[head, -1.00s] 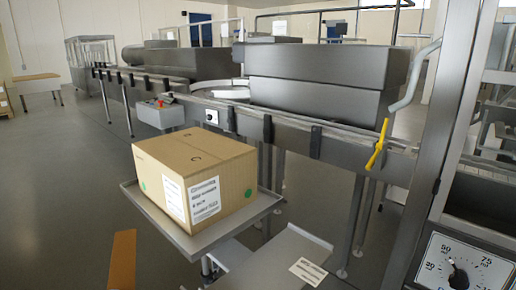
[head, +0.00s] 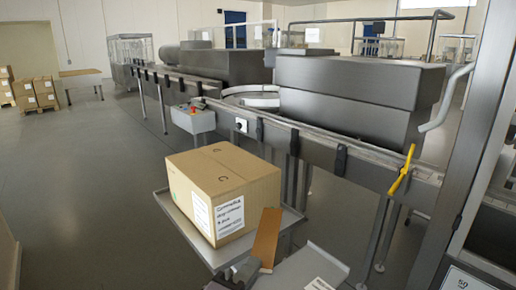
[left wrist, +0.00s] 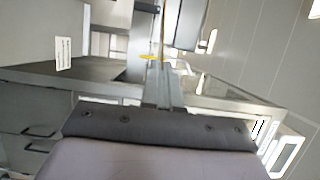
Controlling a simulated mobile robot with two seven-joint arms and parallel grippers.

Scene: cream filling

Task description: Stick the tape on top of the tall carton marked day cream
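A closed brown carton (head: 215,175) with white labels sits on a grey tray (head: 180,222). My left gripper (head: 246,268) is at the strip's lower end, below the carton top. In the left wrist view its fingers (left wrist: 165,88) are together, with a thin edge rising beyond them. My right gripper is not in view.
A long steel conveyor (head: 290,132) with covered machines runs behind the carton. A yellow handle (head: 402,178) sticks out on its right side. A steel post (head: 470,150) stands at the right. Other cartons (head: 45,92) are stacked at the far left. The left floor is clear.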

